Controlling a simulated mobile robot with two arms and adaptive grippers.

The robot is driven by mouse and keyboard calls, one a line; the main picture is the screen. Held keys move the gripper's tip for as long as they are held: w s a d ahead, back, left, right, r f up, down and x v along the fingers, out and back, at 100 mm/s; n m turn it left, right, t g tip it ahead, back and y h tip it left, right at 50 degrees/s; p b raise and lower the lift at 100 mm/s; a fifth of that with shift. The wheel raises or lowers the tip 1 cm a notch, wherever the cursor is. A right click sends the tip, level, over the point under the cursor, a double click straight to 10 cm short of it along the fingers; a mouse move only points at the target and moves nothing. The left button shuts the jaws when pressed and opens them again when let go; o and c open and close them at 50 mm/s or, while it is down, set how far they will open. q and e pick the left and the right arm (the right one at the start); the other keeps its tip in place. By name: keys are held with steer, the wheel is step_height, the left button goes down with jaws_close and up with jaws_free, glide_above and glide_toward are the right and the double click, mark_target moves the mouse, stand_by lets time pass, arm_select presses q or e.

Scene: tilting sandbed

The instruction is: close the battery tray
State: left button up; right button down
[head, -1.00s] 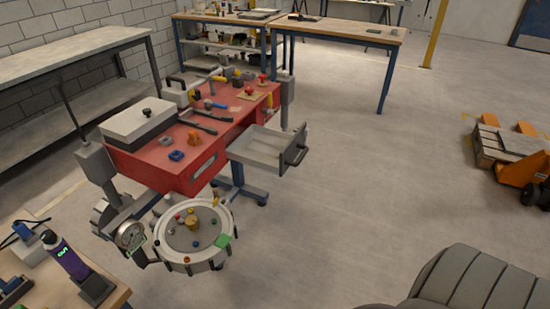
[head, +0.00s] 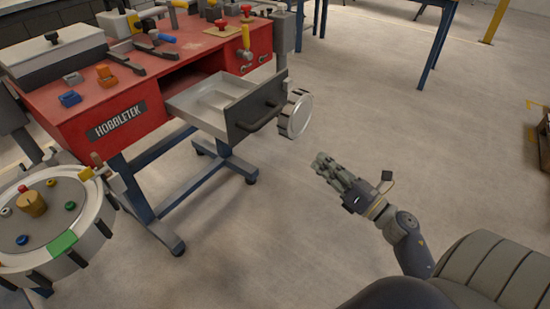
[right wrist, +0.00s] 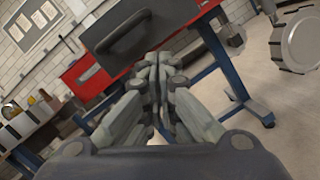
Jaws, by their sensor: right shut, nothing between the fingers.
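The battery tray (head: 212,100) is a light grey drawer pulled out of the red bench. Its dark front panel (head: 258,108) carries a black handle and faces right. In the right wrist view the tray's dark front (right wrist: 112,28) with its handle is at the top, beyond the fingertips. My right gripper (head: 322,163) is shut and empty, to the right of the tray front and apart from it in the head view. The right gripper's fingers (right wrist: 157,62) meet in the middle of the wrist view. My left gripper is not in view.
The red bench (head: 95,105) marked HOBBLETEK stands on blue legs, with tools and coloured blocks on top. A round white drum (head: 95,212) with coloured knobs is at the lower left. A round wheel (head: 296,114) sits just right of the tray.

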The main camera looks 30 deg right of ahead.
steer(key=s+a+r+n+y+b, duration=0.2)
steer(key=a+r+n+y+b, duration=0.1)
steer(key=n, duration=0.5)
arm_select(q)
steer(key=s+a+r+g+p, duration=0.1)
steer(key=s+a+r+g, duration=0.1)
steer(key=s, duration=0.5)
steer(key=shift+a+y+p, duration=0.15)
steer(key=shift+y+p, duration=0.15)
arm_select(e)
steer(key=a+x, duration=0.1)
steer(key=x, duration=1.2)
steer(key=shift+w+n+g, duration=0.15)
steer(key=shift+n+g, duration=0.15)
steer(key=shift+g, duration=0.1)
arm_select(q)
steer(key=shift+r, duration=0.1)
arm_select(e)
steer(key=shift+r, duration=0.15)
steer(key=shift+a, duration=0.1)
